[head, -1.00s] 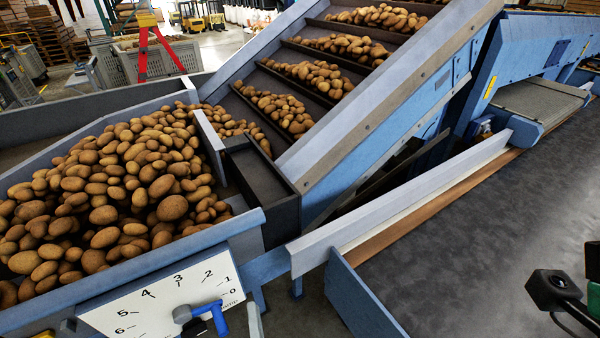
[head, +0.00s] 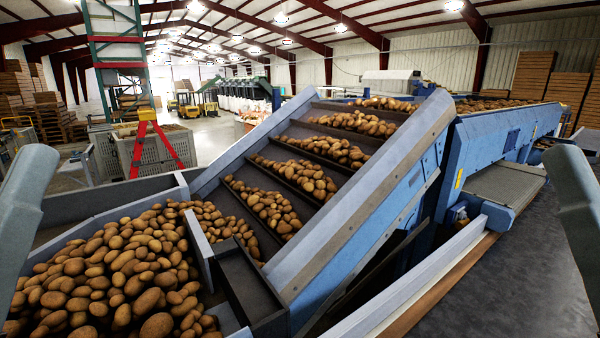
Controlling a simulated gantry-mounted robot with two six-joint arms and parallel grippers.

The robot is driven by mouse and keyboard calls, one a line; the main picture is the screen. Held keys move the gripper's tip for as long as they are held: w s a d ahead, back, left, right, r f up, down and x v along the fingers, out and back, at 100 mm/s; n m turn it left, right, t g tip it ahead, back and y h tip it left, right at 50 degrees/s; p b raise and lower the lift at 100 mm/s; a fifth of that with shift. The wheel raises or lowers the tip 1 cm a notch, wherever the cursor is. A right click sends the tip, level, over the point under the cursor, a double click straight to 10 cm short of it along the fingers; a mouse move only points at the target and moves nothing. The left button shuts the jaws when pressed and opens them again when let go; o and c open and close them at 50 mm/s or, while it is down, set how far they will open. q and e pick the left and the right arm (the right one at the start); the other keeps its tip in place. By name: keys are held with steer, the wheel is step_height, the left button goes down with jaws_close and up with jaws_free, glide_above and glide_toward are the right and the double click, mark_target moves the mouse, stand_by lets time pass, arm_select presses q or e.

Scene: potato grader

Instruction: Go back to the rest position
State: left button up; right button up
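Neither gripper is in view. A grey link of my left arm stands at the left edge of the head view, and a matching link of my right arm stands at the right edge. Whatever the grippers hold or touch is hidden. The potato hopper (head: 88,205) at lower left is full of loose potatoes (head: 110,270). The inclined conveyor (head: 345,235) rises to the right from it, with rows of potatoes resting between its dark slats. The numbered dial plate is out of view.
A dark grey belt (head: 520,285) runs along the lower right, bare where it shows. Blue machinery (head: 500,145) stands behind it. A red stepladder (head: 150,150), a grey crate (head: 180,150) and forklifts (head: 195,103) stand farther back on the warehouse floor.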

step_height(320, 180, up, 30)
steer(key=p, duration=2.6)
steer(key=shift+p, duration=0.4)
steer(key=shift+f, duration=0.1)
